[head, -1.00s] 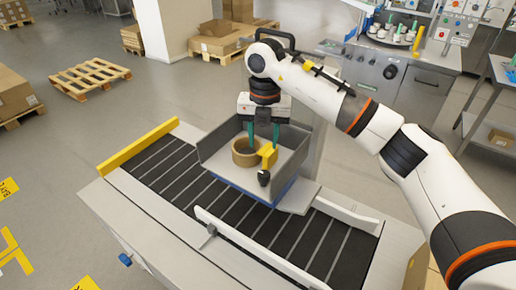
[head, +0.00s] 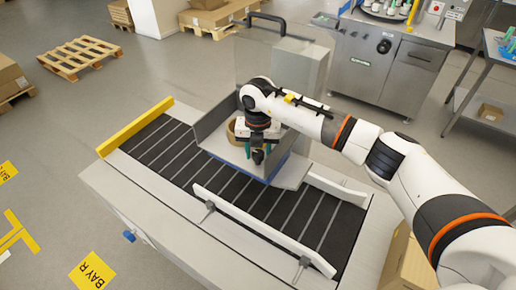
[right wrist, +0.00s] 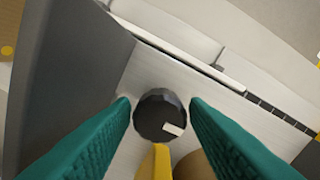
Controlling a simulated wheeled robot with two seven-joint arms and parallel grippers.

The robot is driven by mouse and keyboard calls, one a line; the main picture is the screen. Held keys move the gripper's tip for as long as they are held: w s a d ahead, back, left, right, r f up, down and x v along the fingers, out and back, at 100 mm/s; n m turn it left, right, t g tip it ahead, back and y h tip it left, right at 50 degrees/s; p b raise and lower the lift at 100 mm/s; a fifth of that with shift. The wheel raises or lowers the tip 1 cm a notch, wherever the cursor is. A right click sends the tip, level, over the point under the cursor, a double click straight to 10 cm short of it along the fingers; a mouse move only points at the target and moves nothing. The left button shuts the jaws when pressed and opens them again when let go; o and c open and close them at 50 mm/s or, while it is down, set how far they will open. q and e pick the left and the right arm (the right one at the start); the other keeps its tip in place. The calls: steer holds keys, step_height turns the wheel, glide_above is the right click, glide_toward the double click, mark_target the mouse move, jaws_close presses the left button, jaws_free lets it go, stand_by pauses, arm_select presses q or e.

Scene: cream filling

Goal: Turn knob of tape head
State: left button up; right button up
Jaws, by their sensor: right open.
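The tape head stands in an open grey tray (head: 215,113) on the conveyor. Its round black knob (right wrist: 160,115) has a white mark and shows in the right wrist view. The yellow part (right wrist: 154,163) of the tape head and a bit of the tan tape roll (right wrist: 197,166) lie below the knob there. My right gripper (right wrist: 160,106) is open, with one green finger on each side of the knob and a small gap to each. In the head view my right gripper (head: 257,150) is low in the tray and hides much of the tape head. My left gripper is not in view.
The conveyor (head: 160,150) has a yellow rail (head: 135,127) at the left and a white guide rail (head: 262,230) in front. The grey tray walls stand close around the right gripper. A steel cabinet (head: 385,75) stands behind.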

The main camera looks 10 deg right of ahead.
steer(key=c, duration=0.7)
steer(key=shift+f+n+b, duration=0.15)
steer(key=shift+n+b, duration=0.25)
steer(key=shift+b, duration=0.35)
steer(key=n+b, duration=1)
steer(key=b, duration=0.2)
steer(key=n+b, duration=0.2)
steer(key=n, duration=0.1)
steer(key=shift+d+n, duration=0.1)
steer(key=shift+n, duration=0.2)
steer(key=shift+w+r+n+b, duration=0.1)
steer(key=shift+r+n+b, duration=0.1)
steer(key=shift+n+b, duration=1.15)
steer(key=shift+n+p, duration=0.4)
steer(key=shift+n, duration=0.05)
steer(key=o, duration=0.7)
